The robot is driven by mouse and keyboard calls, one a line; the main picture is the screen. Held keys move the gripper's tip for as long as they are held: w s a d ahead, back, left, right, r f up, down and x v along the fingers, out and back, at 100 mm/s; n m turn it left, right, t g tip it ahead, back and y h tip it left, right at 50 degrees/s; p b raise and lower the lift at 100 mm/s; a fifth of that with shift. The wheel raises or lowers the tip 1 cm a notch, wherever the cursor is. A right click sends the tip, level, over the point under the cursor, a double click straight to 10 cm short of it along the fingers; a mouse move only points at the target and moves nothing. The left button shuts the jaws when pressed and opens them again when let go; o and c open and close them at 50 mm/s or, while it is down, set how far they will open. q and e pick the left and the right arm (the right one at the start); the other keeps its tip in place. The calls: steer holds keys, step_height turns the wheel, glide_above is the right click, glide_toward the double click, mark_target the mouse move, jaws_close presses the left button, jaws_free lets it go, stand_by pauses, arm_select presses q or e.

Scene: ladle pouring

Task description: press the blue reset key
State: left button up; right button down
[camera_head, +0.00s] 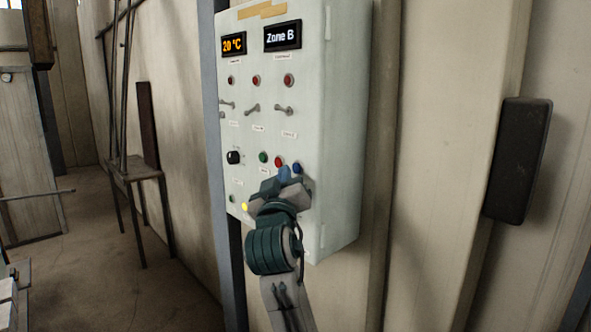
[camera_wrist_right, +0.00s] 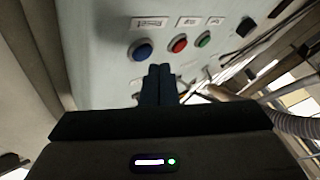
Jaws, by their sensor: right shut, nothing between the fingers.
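The blue reset key (camera_head: 297,168) is a round button at the right end of a row on the pale control panel (camera_head: 330,120). It shows fully in the right wrist view (camera_wrist_right: 141,50). My right gripper (camera_head: 284,173) is in front of the panel, close to the blue key, just below and left of it in the head view. In the right wrist view its two dark fingertips (camera_wrist_right: 160,70) are together and empty, to the lower right of the key. I cannot tell whether they touch the panel. My left gripper is not in view.
A red button (camera_head: 279,162) and a green button (camera_head: 263,157) sit left of the blue key. A black knob (camera_head: 234,157) and toggle levers (camera_head: 284,110) are nearby. A yellow light (camera_head: 244,206) is lower left. Displays read "20 °C" and "Zone B".

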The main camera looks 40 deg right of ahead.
steer(key=shift+d, duration=0.2)
steer(key=shift+d, duration=0.25)
steer(key=shift+d, duration=0.35)
stand_by(1.0)
steer(key=shift+a, duration=0.85)
steer(key=a, duration=0.4)
steer(key=shift+s+a, duration=0.2)
steer(key=shift+a, duration=0.2)
